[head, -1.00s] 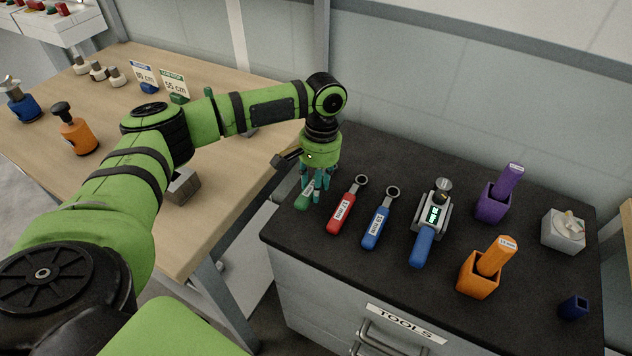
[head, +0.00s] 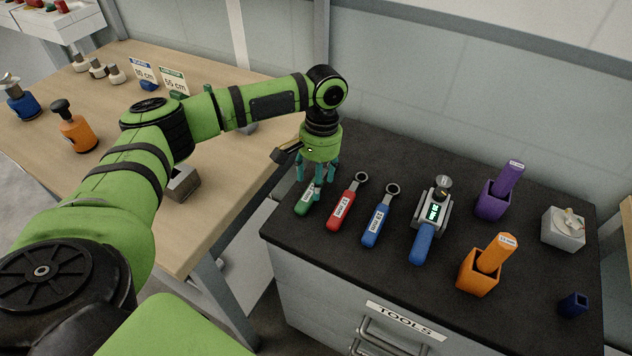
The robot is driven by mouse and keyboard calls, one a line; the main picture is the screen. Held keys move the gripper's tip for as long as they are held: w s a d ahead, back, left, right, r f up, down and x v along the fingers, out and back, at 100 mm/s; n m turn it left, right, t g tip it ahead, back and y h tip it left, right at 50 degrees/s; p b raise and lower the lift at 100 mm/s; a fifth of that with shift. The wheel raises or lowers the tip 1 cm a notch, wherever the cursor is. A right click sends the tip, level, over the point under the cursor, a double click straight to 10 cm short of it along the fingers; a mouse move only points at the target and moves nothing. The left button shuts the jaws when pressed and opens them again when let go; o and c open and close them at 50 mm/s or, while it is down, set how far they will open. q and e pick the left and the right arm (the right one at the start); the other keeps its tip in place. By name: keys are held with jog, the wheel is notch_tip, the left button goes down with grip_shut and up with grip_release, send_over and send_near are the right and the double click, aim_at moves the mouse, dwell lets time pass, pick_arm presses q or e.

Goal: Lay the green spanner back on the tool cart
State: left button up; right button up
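The green spanner (head: 306,203) lies on the black top of the tool cart (head: 375,278), near its left corner, with its green handle and white label showing. Its far end is hidden behind my gripper's fingers. My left gripper (head: 317,184) points down just above the spanner's far part, with its teal fingers spread apart. It looks open and clear of the handle. My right gripper is not in view.
A red spanner (head: 341,210) and a blue spanner (head: 376,224) lie just right of the green one. Further right are a torque tool (head: 424,237), a purple holder (head: 491,205) and an orange holder (head: 478,275). A wooden bench (head: 215,213) stands to the left.

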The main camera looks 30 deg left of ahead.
pick_arm(q)
notch_tip(320, 180, up, 11)
jog(key=w+b, duration=0.1)
jog(key=shift+w, duration=0.25)
jog(key=shift+f, duration=0.1)
